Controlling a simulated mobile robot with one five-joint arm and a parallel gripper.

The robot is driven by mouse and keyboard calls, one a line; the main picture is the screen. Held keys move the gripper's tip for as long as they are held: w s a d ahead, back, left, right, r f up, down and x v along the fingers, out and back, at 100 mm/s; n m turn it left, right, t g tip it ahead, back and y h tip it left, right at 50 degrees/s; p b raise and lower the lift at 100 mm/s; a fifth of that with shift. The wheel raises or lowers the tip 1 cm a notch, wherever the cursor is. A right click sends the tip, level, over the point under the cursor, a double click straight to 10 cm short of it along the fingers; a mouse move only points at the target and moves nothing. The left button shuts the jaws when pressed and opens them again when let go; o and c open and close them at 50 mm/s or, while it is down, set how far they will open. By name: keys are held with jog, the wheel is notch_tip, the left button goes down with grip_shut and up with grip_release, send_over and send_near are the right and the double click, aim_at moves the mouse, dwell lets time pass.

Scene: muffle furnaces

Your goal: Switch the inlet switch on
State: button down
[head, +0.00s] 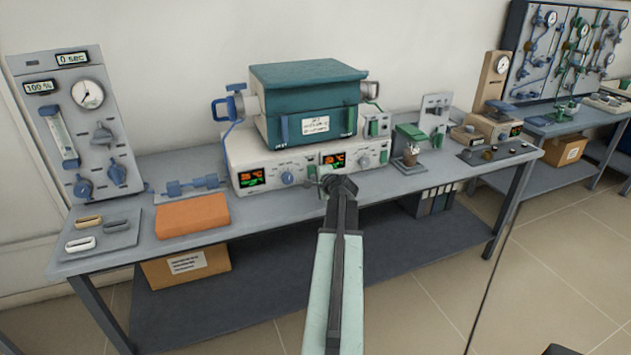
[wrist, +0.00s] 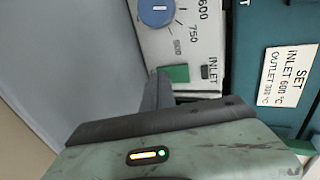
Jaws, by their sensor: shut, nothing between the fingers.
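The inlet switch is a green rocker (wrist: 175,74) on the white front panel, beside the printed word INLET in the wrist view. In the head view it is a small green spot (head: 311,172) right of the left blue dial. My gripper (head: 326,174) is shut and empty, with its tip close to the switch. In the wrist view my gripper's fingers (wrist: 157,88) reach up to the switch's lower left edge. I cannot tell whether they touch it. I cannot tell the switch's position.
A blue dial (wrist: 157,10) sits beyond the switch. The teal furnace (head: 308,100) stands on the control unit. An orange block (head: 192,215) and a grey tray (head: 100,240) lie on the bench's left side. A green-lidded stand (head: 411,135) is to the right.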

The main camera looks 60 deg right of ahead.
jog(key=shift+w+d+f, duration=0.15)
jog(key=shift+w+d, duration=0.05)
jog(key=shift+s, duration=0.1)
jog(key=shift+r+p, duration=0.75)
jog(key=shift+r, duration=0.15)
jog(key=shift+a, duration=0.1)
